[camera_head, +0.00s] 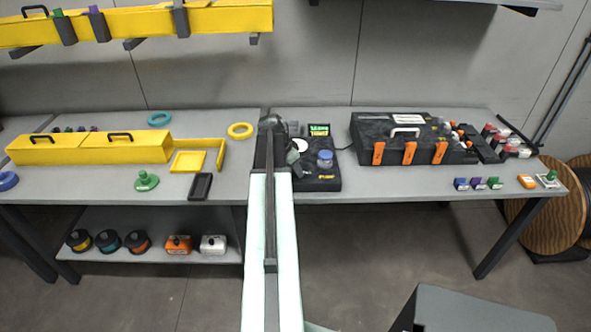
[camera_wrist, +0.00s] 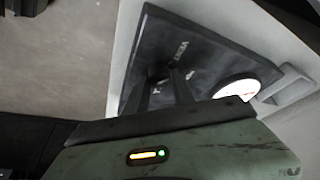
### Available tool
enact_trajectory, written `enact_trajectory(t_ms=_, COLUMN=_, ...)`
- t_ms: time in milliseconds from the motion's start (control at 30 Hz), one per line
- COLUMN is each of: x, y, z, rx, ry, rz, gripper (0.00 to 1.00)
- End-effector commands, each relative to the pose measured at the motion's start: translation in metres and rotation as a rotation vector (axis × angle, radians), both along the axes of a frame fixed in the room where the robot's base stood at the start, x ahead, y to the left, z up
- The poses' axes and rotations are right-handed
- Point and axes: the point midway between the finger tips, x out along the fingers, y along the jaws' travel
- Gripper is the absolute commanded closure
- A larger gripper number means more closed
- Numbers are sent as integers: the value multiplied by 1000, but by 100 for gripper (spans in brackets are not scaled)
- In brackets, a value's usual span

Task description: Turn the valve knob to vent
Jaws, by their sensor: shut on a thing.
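The pump unit (camera_head: 318,183) is a black base on the right table, with a lit green display (camera_head: 319,130), a white round gauge (camera_head: 300,145) and a blue-capped jar (camera_head: 325,158). My gripper (camera_head: 277,124) is over its left side. In the wrist view the dark panel (camera_wrist: 205,52) carries pale lettering, too blurred to read surely, and the white gauge (camera_wrist: 238,88) is right of my fingers. My gripper (camera_wrist: 167,72) reaches the panel with its fingers close together, shut on the small valve knob. The knob is mostly hidden by the fingers, and its pointing direction cannot be told.
A black case (camera_head: 400,148) with orange latches stands to the right. A yellow ring (camera_head: 240,130) and a black tray (camera_head: 200,187) are left of my arm. Free table lies between the pump unit and the small coloured blocks (camera_head: 478,183).

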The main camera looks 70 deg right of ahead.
Motion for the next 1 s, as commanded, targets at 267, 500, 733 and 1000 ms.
enact_trajectory(t_ms=267, x=-2, y=3, z=-1, rx=7, ry=-1, rz=141, gripper=100)
enact_trajectory(t_ms=500, x=-2, y=3, z=-1, rx=8, ry=-1, rz=193, gripper=100)
enact_trajectory(t_ms=733, x=-2, y=3, z=-1, rx=10, ry=0, rz=204, gripper=100)
enact_trajectory(t_ms=1000, x=-2, y=3, z=-1, rx=8, ry=0, rz=203, gripper=59)
